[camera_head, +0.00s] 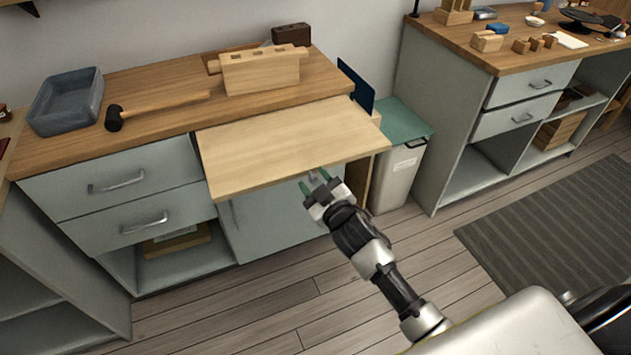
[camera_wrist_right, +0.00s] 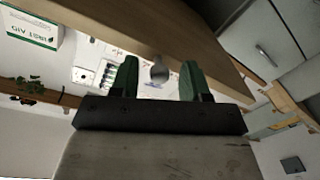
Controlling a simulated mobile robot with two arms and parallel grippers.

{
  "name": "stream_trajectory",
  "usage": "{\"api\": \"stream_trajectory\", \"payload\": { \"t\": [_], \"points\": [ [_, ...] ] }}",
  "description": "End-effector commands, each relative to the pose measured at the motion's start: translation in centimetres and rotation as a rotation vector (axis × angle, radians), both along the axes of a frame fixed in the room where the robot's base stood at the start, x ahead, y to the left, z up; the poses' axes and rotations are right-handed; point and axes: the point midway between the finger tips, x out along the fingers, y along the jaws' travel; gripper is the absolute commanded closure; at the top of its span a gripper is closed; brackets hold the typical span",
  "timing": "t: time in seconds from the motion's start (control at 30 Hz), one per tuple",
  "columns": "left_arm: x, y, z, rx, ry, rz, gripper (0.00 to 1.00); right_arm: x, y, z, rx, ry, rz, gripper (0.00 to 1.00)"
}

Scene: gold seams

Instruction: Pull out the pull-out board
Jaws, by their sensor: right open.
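A small grey metal knob (camera_wrist_right: 159,71) shows between the green fingertips of my right gripper (camera_wrist_right: 159,80). In the head view my right gripper (camera_head: 315,181) is at the board's front edge, with its fingers apart on either side of the knob. I cannot tell whether either finger touches it. My left gripper is not in view.
On the worktop (camera_head: 165,88) are a grey tray (camera_head: 66,103), a mallet (camera_head: 160,106) and a wooden jointed block (camera_head: 260,72). A bin with a green lid (camera_head: 402,122) stands right of the board. Open floor (camera_head: 290,300) lies in front.

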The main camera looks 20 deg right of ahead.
Motion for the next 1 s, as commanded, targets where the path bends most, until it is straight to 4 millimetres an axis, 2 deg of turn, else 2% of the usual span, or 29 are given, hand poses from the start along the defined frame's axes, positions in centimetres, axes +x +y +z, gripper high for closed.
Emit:
{"api": "stream_trajectory", "payload": {
  "t": [0.17, 0.5, 0.7, 1.0],
  "points": [
    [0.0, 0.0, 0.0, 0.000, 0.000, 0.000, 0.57, -0.9, -0.1, -0.1, 0.000, 0.001, 0.000, 0.54],
    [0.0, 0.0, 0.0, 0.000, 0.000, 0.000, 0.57, -7.3, -0.9, -0.1, 0.000, 0.003, 0.000, 0.54],
    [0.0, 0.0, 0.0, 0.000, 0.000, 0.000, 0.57, -10.0, -1.2, -0.1, 0.001, 0.001, 0.000, 0.54],
    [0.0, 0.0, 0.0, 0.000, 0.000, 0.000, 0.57, -10.7, -1.3, 0.0, 0.000, -0.001, 0.000, 0.54]
  ]
}}
